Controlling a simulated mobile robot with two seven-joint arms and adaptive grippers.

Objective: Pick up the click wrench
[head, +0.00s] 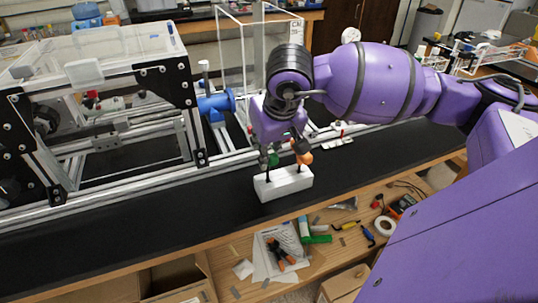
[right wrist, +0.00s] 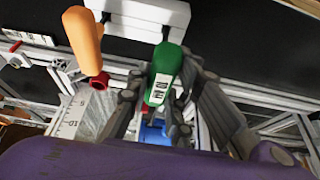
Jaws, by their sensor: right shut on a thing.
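A white block stand (head: 284,184) sits on the black bench top in the head view; it shows at the top of the right wrist view (right wrist: 140,14). Two upright tools with dark shafts stand at it, one with a green handle (head: 273,159) and one with an orange handle (head: 303,149). The green-handled click wrench (right wrist: 162,72) has a white label. My right gripper (head: 277,145) comes down from above and is shut on the green handle, its fingers on either side in the wrist view. The orange handle (right wrist: 84,38) is beside it, outside the fingers. My left gripper is not in view.
An aluminium extrusion frame (head: 110,172) with a blue part (head: 215,103) stands left of and behind the stand. An open drawer (head: 330,232) below the bench edge holds pliers (head: 283,256), tape (head: 385,225) and other loose items. The bench left of the stand is clear.

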